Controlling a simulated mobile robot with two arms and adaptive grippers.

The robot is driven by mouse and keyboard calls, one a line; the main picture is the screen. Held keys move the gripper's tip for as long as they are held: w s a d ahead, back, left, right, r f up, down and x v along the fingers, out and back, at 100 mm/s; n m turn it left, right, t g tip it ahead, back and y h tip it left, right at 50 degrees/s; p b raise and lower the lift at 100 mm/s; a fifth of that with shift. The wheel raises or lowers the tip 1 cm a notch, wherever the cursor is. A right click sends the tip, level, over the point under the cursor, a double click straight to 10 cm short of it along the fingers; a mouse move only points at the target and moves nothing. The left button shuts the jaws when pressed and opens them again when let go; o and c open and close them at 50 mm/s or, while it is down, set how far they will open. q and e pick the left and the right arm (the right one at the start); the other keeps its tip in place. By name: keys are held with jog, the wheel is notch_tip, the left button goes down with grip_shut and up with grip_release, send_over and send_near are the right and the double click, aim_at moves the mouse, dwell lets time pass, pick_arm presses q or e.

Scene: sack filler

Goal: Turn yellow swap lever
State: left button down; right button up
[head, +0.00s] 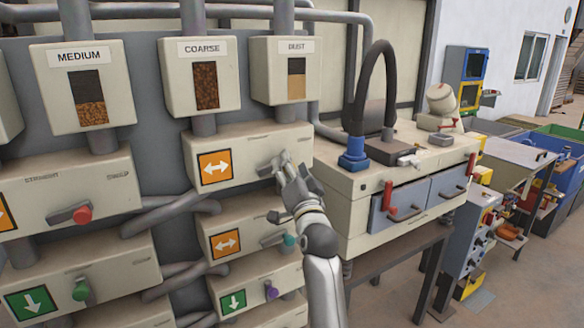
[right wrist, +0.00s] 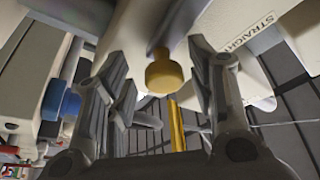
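The yellow swap lever's knob (right wrist: 165,75) shows in the right wrist view at the end of a grey lever arm. My right gripper (right wrist: 163,100) is open, with its fingers on either side of the knob and gaps to it. In the head view my right gripper (head: 283,168) is at the front of the upper beige swap box (head: 240,150), which bears an orange double-arrow sign (head: 215,167). The yellow knob is hidden there behind the gripper. My left gripper is in neither view.
Below is another box with a teal-knobbed lever (head: 289,240); a purple knob (head: 271,291) is lower. A red-knobbed lever (head: 83,214) is to the left. A beige bench (head: 365,188) with a blue-based hose stands close right of my arm.

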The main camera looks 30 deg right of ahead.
jog(key=shift+a+f, duration=0.1)
jog(key=shift+a, duration=0.1)
jog(key=v, duration=1.1)
jog(key=shift+s, duration=0.45)
